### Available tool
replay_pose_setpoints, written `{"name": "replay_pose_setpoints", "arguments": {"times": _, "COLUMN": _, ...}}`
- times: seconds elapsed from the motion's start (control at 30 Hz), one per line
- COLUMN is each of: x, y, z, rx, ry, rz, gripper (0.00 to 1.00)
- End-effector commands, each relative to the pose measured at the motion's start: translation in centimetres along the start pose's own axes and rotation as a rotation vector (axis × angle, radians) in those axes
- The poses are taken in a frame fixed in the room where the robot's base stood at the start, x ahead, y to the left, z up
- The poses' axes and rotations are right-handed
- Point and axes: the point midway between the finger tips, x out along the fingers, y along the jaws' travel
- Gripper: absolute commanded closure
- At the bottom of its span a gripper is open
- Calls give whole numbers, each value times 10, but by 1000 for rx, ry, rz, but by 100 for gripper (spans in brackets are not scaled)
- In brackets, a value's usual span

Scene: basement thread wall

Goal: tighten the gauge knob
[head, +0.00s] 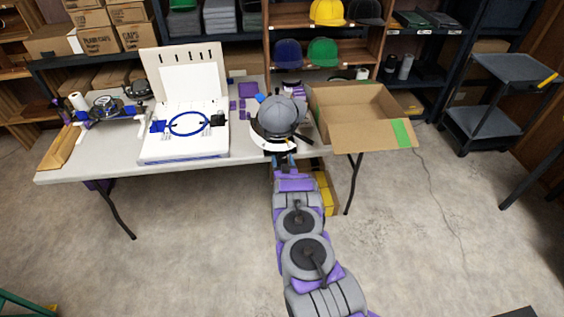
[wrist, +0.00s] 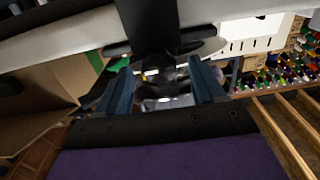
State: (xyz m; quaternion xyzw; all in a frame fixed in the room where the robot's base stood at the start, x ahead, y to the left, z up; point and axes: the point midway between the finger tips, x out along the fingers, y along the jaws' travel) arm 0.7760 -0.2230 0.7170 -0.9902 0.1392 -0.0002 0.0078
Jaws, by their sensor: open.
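My gripper (wrist: 163,75) is open, with its two dark blue-grey fingers apart in the wrist view. A black T-shaped part (wrist: 155,25) with a wide crossbar lies just beyond the fingertips. Whether it is the gauge knob I cannot tell, and I see no clear grip on it. In the head view my gripper (head: 283,160) is at the table's front edge, below a grey cap (head: 278,115) on a white curved holder (head: 265,141). My arm and the holder hide most detail there, and no knob stands out in this view.
An open cardboard box (head: 350,128) with flaps out stands close on the right. Shelves with caps (head: 322,52) are behind.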

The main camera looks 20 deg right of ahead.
Motion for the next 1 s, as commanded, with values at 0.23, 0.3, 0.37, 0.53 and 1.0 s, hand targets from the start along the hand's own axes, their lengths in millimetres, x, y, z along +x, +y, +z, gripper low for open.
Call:
{"name": "replay_pose_setpoints", "arguments": {"times": 0.23, "x": 3, "y": 0, "z": -1, "rx": 1, "ry": 1, "rz": 0, "gripper": 32}}
{"name": "replay_pose_setpoints", "arguments": {"times": 0.3, "x": 3, "y": 0, "z": -1, "rx": 1, "ry": 0, "rz": 0, "gripper": 32}}
{"name": "replay_pose_setpoints", "arguments": {"times": 0.37, "x": 3, "y": 0, "z": -1, "rx": 1, "ry": 0, "rz": 0, "gripper": 34}}
{"name": "replay_pose_setpoints", "arguments": {"times": 0.53, "x": 3, "y": 0, "z": -1, "rx": 0, "ry": 1, "rz": 1, "gripper": 50}}
{"name": "replay_pose_setpoints", "arguments": {"times": 1.0, "x": 3, "y": 0, "z": -1, "rx": 1, "ry": 1, "rz": 1, "gripper": 88}}
